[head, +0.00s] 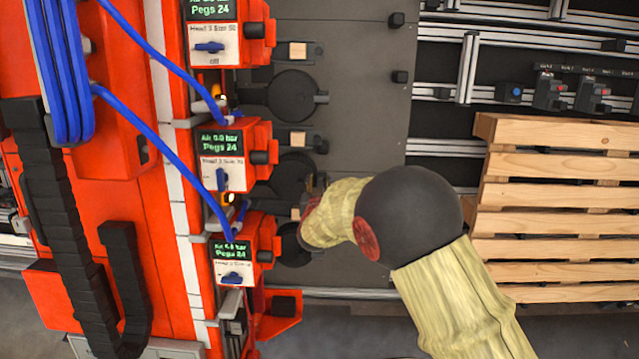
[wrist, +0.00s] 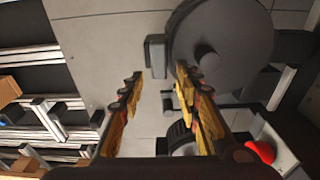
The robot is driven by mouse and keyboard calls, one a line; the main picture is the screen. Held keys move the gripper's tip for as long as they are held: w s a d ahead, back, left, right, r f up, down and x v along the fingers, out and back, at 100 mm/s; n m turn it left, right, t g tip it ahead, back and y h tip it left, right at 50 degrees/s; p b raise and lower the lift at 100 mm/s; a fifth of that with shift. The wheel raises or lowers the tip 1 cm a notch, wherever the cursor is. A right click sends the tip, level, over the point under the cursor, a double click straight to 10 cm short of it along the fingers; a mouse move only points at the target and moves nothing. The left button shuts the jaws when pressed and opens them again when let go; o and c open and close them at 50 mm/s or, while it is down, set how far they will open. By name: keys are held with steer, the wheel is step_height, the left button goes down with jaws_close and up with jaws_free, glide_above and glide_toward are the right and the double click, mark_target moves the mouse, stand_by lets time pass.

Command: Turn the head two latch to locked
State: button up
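Three orange head units with green-lettered screens stand in a column in the head view. The middle unit (head: 258,155) has a blue handle (head: 221,180) standing upright on its white label plate. The head numbers are too blurred to read surely, and I cannot tell which part is the head two latch. My gripper (wrist: 158,72) is open in the wrist view, with nothing between its fingers. A small grey block (wrist: 155,48) shows beyond the fingertips, beside a large dark disc (wrist: 222,45). In the head view my wrist largely hides the gripper near the lower discs.
The top unit's blue handle (head: 209,47) and the bottom unit's blue handle (head: 232,278) lie sideways. Blue hoses (head: 150,125) cross in front of the units. Wooden pallets (head: 560,220) stand at the right. A red knob (wrist: 261,151) shows at the wrist view's lower right.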

steer(key=c, duration=0.3)
jaws_close()
stand_by(0.3)
